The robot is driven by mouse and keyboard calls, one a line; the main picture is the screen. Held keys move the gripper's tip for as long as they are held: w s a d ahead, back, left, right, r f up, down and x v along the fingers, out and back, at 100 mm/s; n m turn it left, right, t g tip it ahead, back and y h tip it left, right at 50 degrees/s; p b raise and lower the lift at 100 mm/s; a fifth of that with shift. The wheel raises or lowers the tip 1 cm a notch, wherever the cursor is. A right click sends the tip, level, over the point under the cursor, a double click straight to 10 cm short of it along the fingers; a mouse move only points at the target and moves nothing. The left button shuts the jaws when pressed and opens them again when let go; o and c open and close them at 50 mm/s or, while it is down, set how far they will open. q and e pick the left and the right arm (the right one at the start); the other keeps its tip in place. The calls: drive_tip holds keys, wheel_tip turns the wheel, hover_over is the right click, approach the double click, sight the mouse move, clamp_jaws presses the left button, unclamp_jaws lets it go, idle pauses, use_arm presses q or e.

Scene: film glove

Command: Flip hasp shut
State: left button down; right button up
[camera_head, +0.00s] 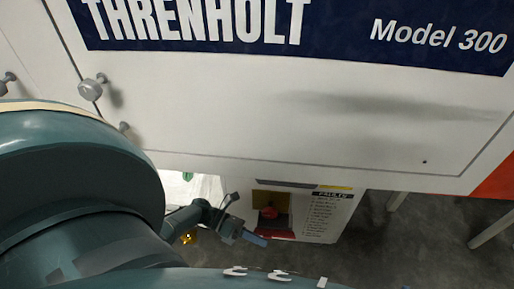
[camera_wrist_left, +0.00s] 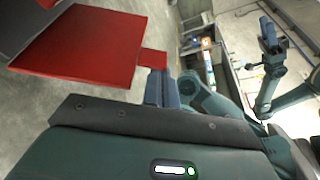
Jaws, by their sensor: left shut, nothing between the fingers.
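My left gripper (camera_head: 255,239) is low in the head view, in front of a small white panel with a red part (camera_head: 269,213) under a yellow-brown plate (camera_head: 270,198). In the left wrist view its blue-grey fingers (camera_wrist_left: 160,80) are together and empty. A flat red plate (camera_wrist_left: 85,47) with a small red tab (camera_wrist_left: 153,63) shows just beyond the fingertips; I cannot tell whether they touch it. I cannot make out for sure which part is the hasp. A second teal arm, apparently mine, ends in a dark gripper (camera_wrist_left: 268,35); its jaws are unclear.
A large white cabinet (camera_head: 270,120) with a blue THRENHOLT sign (camera_head: 340,30) fills the head view. Grey knobs (camera_head: 91,88) stick out at its left. My arm covers the lower left. Grey floor (camera_head: 400,250) is open at lower right, with pale legs (camera_head: 490,229) there.

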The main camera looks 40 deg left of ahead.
use_arm(q)
drive_tip(key=shift+w+a+r, duration=0.25)
drive_tip(key=shift+w+r, duration=0.15)
drive_tip(key=shift+w, duration=0.05)
idle(0.5)
